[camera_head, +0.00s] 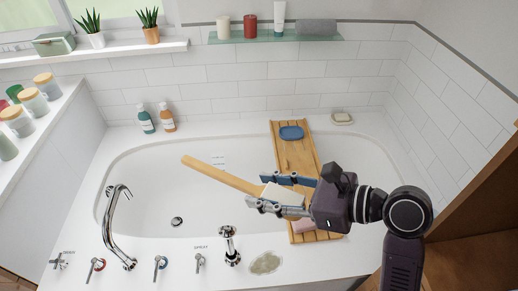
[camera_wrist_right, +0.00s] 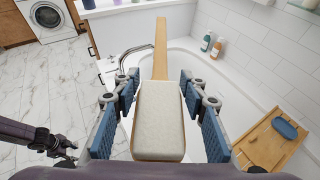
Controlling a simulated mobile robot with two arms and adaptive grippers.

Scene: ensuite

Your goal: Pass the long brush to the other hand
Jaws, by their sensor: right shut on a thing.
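The long brush (camera_head: 222,176) has a pale wooden handle and a thick whitish head. My right gripper (camera_head: 264,190) is shut on its head, one finger along each side, over the bathtub. The handle points left and away from the gripper in the head view. In the right wrist view the brush (camera_wrist_right: 160,110) lies between the blue finger pads, its handle reaching straight ahead. My left gripper (camera_wrist_right: 58,144) shows small and dark at the left of the right wrist view, apart from the brush; its jaw is unclear. It is not in the head view.
A wooden bath tray (camera_head: 292,158) with a blue dish (camera_head: 291,133) spans the tub. A chrome faucet (camera_head: 119,225) and several taps stand on the front rim. Two bottles (camera_head: 156,119) stand on the back rim. The left tub interior is clear.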

